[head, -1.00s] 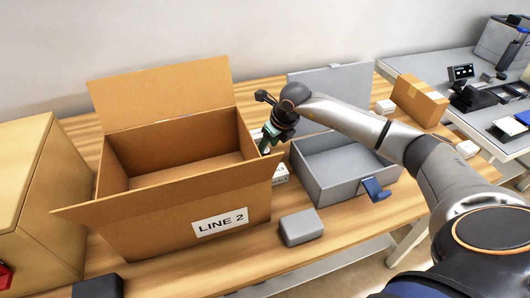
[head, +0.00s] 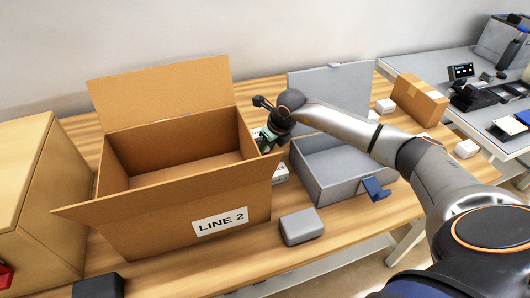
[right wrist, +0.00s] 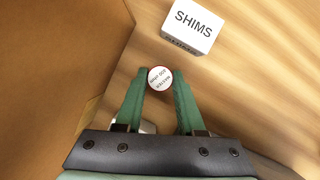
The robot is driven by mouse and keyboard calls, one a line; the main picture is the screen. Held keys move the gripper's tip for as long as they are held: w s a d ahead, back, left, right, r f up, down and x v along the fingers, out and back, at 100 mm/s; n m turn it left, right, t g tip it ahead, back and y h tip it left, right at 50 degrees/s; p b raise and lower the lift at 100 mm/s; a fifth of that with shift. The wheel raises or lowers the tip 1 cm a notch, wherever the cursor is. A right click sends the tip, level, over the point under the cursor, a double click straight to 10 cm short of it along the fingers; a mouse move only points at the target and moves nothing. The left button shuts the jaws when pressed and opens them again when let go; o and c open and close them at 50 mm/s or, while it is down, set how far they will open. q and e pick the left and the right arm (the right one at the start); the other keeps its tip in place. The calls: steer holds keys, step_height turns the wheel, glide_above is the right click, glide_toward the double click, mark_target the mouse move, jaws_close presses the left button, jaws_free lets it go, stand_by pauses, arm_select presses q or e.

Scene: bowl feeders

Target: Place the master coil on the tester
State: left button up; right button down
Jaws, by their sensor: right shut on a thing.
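The master coil (right wrist: 159,79) shows end-on in the right wrist view as a small round thing with a white, red-edged label whose small print seems to read "MASTER". My right gripper (right wrist: 161,88) is shut on it, one green finger on each side. In the head view my right gripper (head: 264,140) is just right of the open LINE 2 carton, and the coil cannot be made out there. A small device with a lit screen (head: 461,71) stands on the grey bench at the far right; I cannot tell whether it is the tester. My left gripper is not in view.
The LINE 2 carton (head: 180,215) stands close on the gripper's left. A white SHIMS box (right wrist: 189,27) lies near the coil on the wooden table. An open grey case (head: 322,190), a grey block (head: 301,227) and a taped carton (head: 420,99) stand further right.

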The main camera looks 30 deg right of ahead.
stand_by(0.3)
steer(key=shift+r, duration=0.5)
step_height(320, 180, up, 2)
steer(key=shift+r, duration=0.1)
arm_select(q)
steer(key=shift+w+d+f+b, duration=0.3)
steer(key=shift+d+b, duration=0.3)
steer(key=shift+b, duration=0.25)
arm_select(e)
steer(key=s+a+r, duration=0.3)
steer(key=s+r, duration=0.6)
steer(key=s, duration=0.4)
steer(key=shift+s+a+r, duration=0.3)
steer(key=shift+a+r, duration=0.05)
steer(key=shift+r, duration=0.05)
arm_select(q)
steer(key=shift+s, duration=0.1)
arm_select(e)
steer(key=shift+s, duration=0.15)
